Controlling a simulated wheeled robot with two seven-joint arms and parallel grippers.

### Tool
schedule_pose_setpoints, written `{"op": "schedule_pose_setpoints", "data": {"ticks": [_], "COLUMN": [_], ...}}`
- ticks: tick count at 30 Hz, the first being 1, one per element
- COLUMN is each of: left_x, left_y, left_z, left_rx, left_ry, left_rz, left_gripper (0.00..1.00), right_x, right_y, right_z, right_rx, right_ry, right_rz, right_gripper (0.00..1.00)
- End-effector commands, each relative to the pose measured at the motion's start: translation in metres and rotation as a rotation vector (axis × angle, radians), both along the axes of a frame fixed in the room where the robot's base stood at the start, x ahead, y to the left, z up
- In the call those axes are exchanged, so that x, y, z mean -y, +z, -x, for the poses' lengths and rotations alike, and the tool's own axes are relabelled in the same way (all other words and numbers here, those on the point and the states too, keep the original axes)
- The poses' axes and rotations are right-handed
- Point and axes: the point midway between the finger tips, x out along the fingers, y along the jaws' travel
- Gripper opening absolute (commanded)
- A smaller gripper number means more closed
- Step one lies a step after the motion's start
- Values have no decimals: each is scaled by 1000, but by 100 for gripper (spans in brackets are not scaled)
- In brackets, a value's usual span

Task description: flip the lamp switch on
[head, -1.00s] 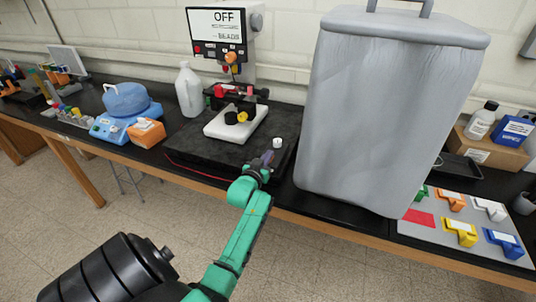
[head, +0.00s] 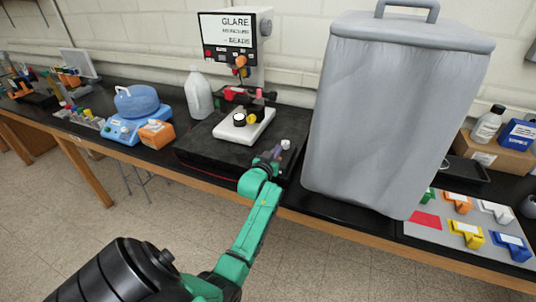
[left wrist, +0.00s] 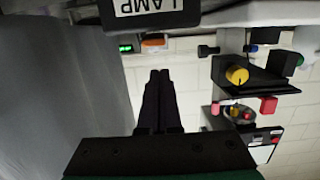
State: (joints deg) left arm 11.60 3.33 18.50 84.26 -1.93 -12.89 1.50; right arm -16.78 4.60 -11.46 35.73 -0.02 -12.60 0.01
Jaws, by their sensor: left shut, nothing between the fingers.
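My left gripper (head: 276,152) is shut and empty at the right front of the base, close to a small white-topped knob (head: 286,144). In the left wrist view the shut fingers (left wrist: 158,76) point up the picture. A dark block with a LAMP label (left wrist: 150,8) lies beyond the fingertips, with a visible gap below it. The lamp switch lever itself cannot be made out. My right gripper is not in view.
A tall grey-covered box (head: 390,115) stands close to the right of my left gripper. A white jug (head: 198,92) and a blue-topped device (head: 136,110) stand left of the microscope. A tray with coloured tags (head: 465,230) lies at the right.

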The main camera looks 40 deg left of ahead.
Motion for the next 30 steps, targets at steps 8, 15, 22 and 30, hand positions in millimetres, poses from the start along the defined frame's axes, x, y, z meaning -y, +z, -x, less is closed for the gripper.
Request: {"op": "schedule_pose_setpoints", "data": {"ticks": [8, 15, 22, 30], "left_x": [16, 29, 30, 30], "left_y": [25, 42, 45, 45], "left_z": [49, 83, 87, 86], "left_rx": [2, 1, 0, 1], "left_ry": [0, -1, 0, 0], "left_rz": [-2, 1, 1, 1], "left_gripper": [0, 0, 0, 0], "right_x": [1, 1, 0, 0], "right_y": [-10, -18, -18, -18], "right_z": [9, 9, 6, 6], "right_rx": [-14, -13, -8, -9], "right_ry": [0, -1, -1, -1], "right_rz": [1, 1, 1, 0], "right_gripper": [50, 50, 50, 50]}}
